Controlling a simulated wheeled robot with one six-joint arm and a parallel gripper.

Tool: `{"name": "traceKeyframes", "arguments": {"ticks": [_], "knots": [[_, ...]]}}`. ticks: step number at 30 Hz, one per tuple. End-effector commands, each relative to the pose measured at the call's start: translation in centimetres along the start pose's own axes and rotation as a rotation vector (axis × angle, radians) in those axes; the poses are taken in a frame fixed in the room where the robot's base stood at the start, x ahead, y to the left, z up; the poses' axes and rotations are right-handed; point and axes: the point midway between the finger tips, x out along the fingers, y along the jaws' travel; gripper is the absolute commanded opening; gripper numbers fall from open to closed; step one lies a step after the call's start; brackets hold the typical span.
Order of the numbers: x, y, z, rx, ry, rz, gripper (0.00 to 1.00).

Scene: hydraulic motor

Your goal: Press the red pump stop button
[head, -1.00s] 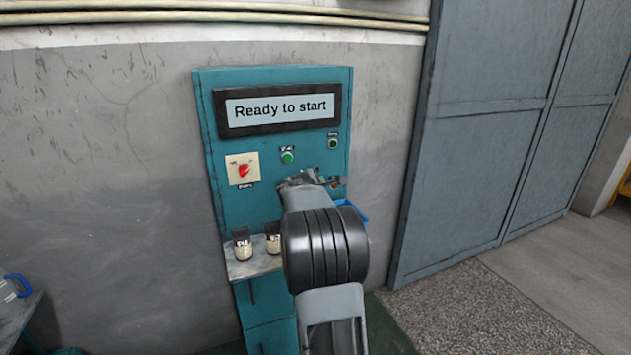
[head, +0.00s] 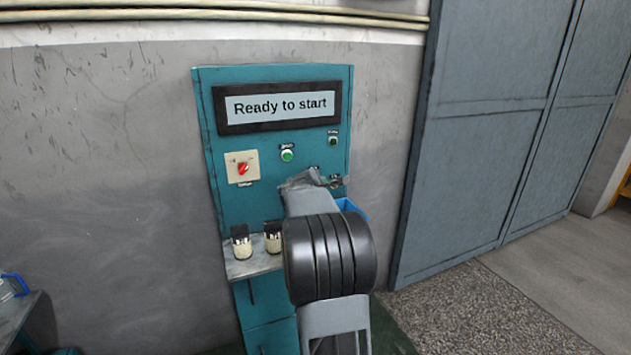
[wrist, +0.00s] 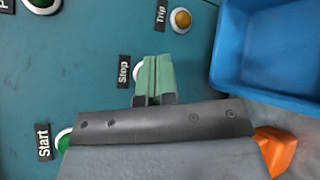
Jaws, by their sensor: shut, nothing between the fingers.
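The stop button (wrist: 137,71) is mostly hidden behind my fingers in the wrist view. Only part of its pale rim shows, beside the "Stop" label (wrist: 124,72); its red face is not visible. My gripper (wrist: 154,60) has its green fingers shut together with nothing between them. The fingertips overlap the button in the picture, and I cannot tell whether they touch it. In the head view my arm hides this part of the teal control panel (head: 235,205). The panel display (head: 280,106) reads "Ready to start".
A start button (wrist: 63,141) and an amber trip lamp (wrist: 180,20) sit near the stop button. A blue bin (wrist: 265,55) is close on the right, with an orange object (wrist: 277,150) below it. A red rotary switch (head: 243,168) and a green lamp (head: 287,155) are higher on the panel.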

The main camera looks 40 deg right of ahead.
Motion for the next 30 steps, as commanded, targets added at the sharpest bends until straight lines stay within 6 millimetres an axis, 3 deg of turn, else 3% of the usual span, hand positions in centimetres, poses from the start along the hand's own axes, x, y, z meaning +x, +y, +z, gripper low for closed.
{"name": "traceKeyframes", "arguments": {"ticks": [8, 21, 30], "knots": [[-0.4, -0.5, 0.3, 0.001, -0.001, 0.0, 0.0], [-3.1, -2.4, 2.2, 0.001, -0.001, 0.0, 0.0], [-3.5, -2.5, 2.5, 0.0, 0.0, -0.001, 0.0]]}}
